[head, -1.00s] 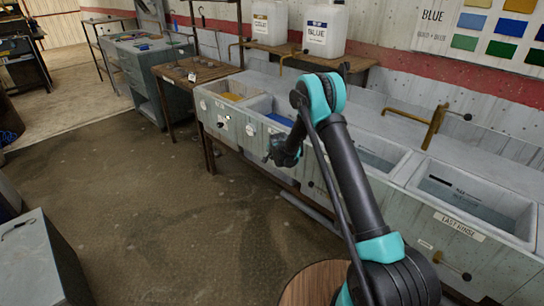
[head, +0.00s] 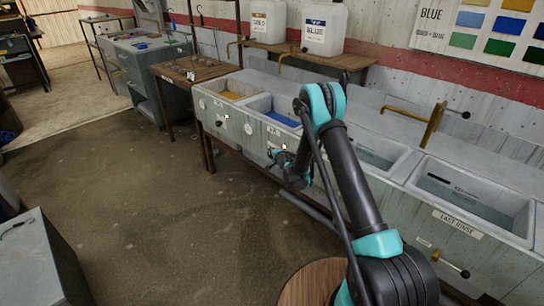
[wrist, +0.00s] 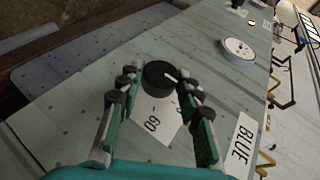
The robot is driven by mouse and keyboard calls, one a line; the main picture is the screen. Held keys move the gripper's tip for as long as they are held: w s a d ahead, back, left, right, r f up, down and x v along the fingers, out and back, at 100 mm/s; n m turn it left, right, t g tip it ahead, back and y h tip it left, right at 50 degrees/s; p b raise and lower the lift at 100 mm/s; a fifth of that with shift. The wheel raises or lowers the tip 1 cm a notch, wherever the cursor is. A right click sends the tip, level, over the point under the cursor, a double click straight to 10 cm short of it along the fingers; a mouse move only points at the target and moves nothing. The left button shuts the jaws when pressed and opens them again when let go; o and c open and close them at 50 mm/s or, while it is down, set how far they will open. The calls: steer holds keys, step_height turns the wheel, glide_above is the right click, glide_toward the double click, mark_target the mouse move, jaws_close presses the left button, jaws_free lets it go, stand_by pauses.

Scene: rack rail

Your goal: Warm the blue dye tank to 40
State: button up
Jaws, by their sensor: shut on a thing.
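The blue dye tank is an open basin with blue liquid (head: 282,119) in the long trough bench in the head view. A black knob (wrist: 159,74) with a white pointer mark sits on the bench front in the wrist view. A white scale card (wrist: 155,118) reading 60 lies beside it, and a BLUE label (wrist: 240,146) is to the right. A round white dial (wrist: 237,48) is farther along the panel; its reading is too small to tell. My gripper (wrist: 160,80) is shut on the knob, one finger on each side. In the head view, my gripper (head: 276,156) is at the bench front.
A yellow tank (head: 233,90) is left of the blue one. A last rinse basin (head: 475,205) is at the right. White canisters (head: 323,30) stand on a shelf behind. A grey cabinet (head: 35,260) is at lower left; the floor between is clear.

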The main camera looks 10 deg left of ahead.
steer(key=o, duration=1.2)
steer(key=shift+c, duration=0.2)
steer(key=v, duration=0.7)
steer(key=shift+s+r, duration=0.2)
steer(key=shift+d, duration=0.1)
